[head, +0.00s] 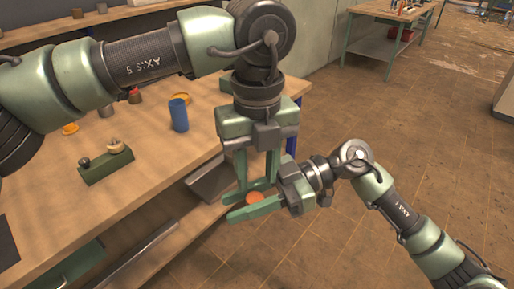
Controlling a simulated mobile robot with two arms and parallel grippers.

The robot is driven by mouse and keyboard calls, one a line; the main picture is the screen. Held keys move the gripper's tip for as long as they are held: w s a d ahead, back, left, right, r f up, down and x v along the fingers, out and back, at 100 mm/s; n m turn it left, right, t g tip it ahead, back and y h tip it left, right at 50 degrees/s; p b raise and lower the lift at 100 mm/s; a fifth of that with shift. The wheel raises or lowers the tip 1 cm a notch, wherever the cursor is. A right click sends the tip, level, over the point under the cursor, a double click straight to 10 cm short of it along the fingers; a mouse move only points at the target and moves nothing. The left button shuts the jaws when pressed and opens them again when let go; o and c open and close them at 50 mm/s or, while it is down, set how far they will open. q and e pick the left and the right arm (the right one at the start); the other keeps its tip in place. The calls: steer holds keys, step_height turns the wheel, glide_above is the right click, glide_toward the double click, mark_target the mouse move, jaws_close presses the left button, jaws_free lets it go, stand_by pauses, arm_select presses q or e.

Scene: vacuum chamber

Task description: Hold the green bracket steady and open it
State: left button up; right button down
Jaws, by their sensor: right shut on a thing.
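A small dark green block with two metal knobs (104,166) sits on the wooden workbench at left; it may be the green bracket. Neither gripper touches it. My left gripper (257,183) points down at the bench's right edge, its two green fingers apart with a gap between them. My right gripper (237,203) comes in from the lower right, just below the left fingertips. It is shut on a small orange round thing (254,197), partly hidden by its fingers. I cannot tell whether the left fingertips touch the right gripper or the orange thing.
The workbench (60,200) fills the left side. A blue cup (179,114) stands on it, with small orange and brown things farther back. A lower shelf shows under its edge. Brown floor (420,130) is clear at right; another green table (385,35) stands far back.

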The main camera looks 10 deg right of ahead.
mark_target(257, 197)
arm_select(q)
steer(key=shift+f, duration=2.55)
jaws_close()
arm_select(e)
steer(key=c, duration=1)
jaws_free()
steer(key=shift+d, duration=0.1)
